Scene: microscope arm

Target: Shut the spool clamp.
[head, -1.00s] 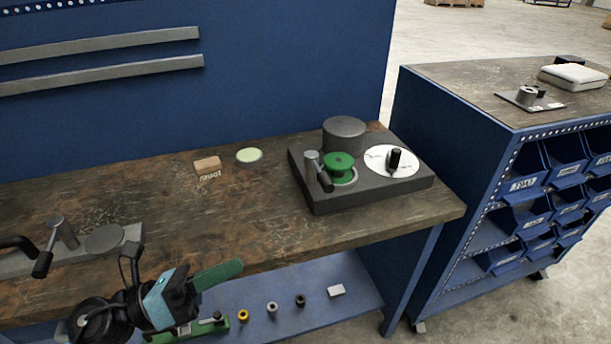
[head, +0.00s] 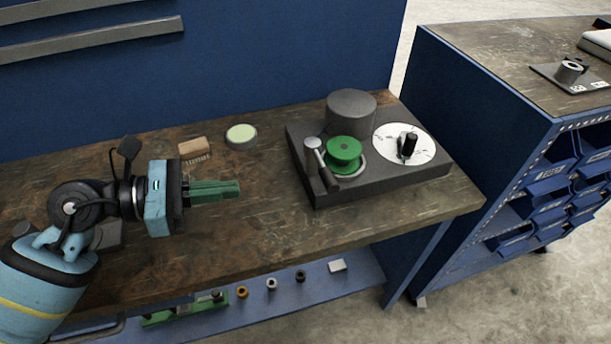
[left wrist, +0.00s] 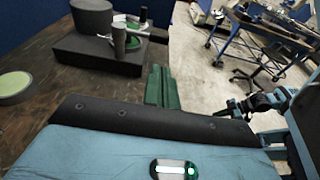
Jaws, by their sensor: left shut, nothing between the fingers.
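The spool clamp is a dark grey base block (head: 385,188) at the right end of the workbench. On it are a green spool (head: 344,150), a lever with a dark handle (head: 325,172) left of the spool, a grey cylinder (head: 351,112) behind and a white dial with a black knob (head: 408,144) at right. The lever tilts down toward the front. My left gripper (head: 238,189) is shut and empty, above the bench left of the block, clear of the lever. In the left wrist view its green fingers (left wrist: 161,88) point toward the block (left wrist: 95,57).
A wooden brush (head: 193,149) and a round pale-green-topped tin (head: 241,136) lie on the bench (head: 270,210) behind my gripper. A lower shelf (head: 310,283) holds small rings. A blue bin cart (head: 480,130) stands to the right.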

